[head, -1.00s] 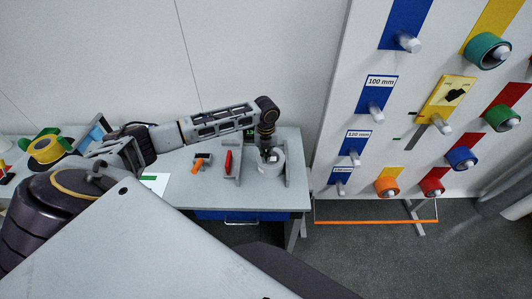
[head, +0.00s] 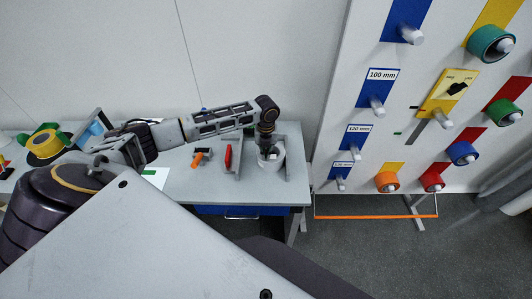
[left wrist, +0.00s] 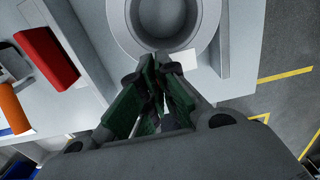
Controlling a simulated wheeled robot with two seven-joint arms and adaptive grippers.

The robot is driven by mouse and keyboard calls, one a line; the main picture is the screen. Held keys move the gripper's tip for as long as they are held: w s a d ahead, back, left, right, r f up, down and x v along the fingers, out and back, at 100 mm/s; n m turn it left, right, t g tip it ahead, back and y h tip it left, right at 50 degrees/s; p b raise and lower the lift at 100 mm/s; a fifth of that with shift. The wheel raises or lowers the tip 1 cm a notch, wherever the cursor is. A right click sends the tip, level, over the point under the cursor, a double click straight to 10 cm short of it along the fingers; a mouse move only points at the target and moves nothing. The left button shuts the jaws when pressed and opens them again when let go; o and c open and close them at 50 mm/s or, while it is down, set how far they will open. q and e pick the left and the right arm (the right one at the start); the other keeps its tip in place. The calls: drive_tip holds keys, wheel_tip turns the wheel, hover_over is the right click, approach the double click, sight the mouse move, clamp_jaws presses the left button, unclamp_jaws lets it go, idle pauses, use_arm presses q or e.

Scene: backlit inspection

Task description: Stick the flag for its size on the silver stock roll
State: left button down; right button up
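The silver stock roll (head: 271,162) stands at the right end of the grey table, a pale ring around a dark hole. It shows at the top of the left wrist view (left wrist: 205,28). My left gripper (head: 267,150) points down at it. In the left wrist view my left gripper's fingers (left wrist: 160,60) come together at the roll's near rim. A small white flag (left wrist: 184,64) sticks out to the right from the fingertips, close to the rim. Whether it touches the roll cannot be told. My right gripper is not in view.
A red block (head: 228,156) and an orange-handled tool (head: 198,158) lie left of the roll. A yellow-and-green roll (head: 45,145) is at the far left. The pegboard (head: 345,90) at the right holds coloured rolls and bare pegs under blue size labels such as 100 mm (head: 382,75).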

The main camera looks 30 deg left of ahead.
use_arm(q)
drive_tip(key=shift+f+b, duration=0.4)
drive_tip(key=shift+f, duration=0.8)
idle(0.7)
drive_tip(key=c, duration=1.6)
unclamp_jaws()
drive_tip(key=shift+o, duration=0.2)
drive_tip(key=shift+r, duration=0.15)
drive_tip(key=shift+r, duration=5.9)
